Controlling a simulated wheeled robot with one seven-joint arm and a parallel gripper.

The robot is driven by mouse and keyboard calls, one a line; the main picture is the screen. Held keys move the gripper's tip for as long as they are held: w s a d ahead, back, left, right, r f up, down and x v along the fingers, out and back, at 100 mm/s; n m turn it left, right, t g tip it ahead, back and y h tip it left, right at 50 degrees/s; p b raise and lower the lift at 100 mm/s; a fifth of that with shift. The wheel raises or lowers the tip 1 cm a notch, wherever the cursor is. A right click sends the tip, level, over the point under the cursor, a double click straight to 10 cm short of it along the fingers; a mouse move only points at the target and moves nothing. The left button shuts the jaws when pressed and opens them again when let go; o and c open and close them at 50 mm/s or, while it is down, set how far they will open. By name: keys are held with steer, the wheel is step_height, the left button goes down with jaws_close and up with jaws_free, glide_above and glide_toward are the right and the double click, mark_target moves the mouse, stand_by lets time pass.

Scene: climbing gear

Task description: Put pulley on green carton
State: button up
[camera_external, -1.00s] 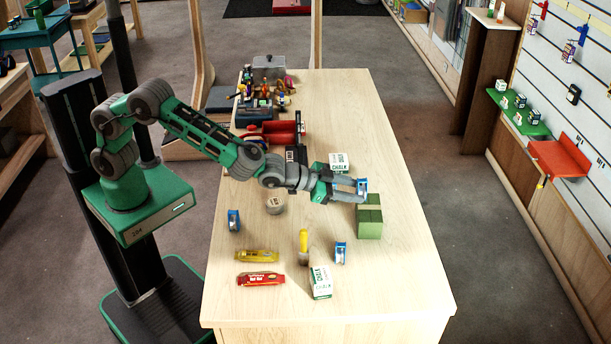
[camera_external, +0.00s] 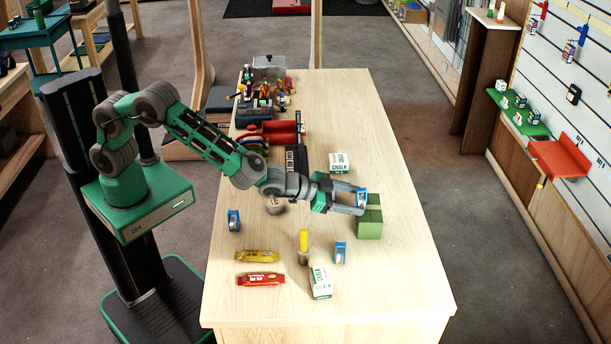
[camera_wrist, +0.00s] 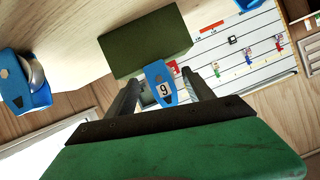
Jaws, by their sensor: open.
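A blue pulley (camera_external: 361,198) is at the top of the green carton (camera_external: 370,229), by its far left side. In the wrist view the pulley (camera_wrist: 160,82) shows a "9" and stands between my fingers, against the green carton (camera_wrist: 146,43). There is a gap between each finger and the pulley. My gripper (camera_external: 360,201) is open around it and reaches in from the left. Whether the pulley's full base rests on the carton is hidden.
Two more blue pulleys stand on the table (camera_external: 415,285), one at left (camera_external: 234,220) and one in front (camera_external: 341,252). Chalk boxes (camera_external: 320,282) (camera_external: 339,162), a yellow-handled brush (camera_external: 304,246), and yellow (camera_external: 257,256) and red (camera_external: 261,279) bars lie nearby. The right side is clear.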

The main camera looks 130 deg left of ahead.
steer(key=shift+r, duration=0.2)
steer(key=s+d+r+m+h+b, duration=0.1)
steer(key=s+d+r+h, duration=0.1)
steer(key=s+d, duration=0.5)
steer(key=s+d+r+m+g+h+b, duration=0.1)
steer(key=s+d+r+h, duration=0.1)
steer(key=d, duration=0.8)
steer(key=s+d+r+m+h, duration=0.1)
steer(key=s+d+r+h, duration=0.1)
steer(key=s+d, duration=0.5)
steer(key=s+d+f+m+g+h, duration=0.2)
steer(key=s+d+m+g+h, duration=0.1)
steer(key=s+d, duration=1.2)
steer(key=shift+d+f+m+g+h, duration=0.4)
steer(key=shift+d+m+h, duration=0.25)
steer(key=shift+d, duration=0.3)
steer(key=shift+o, duration=0.3)
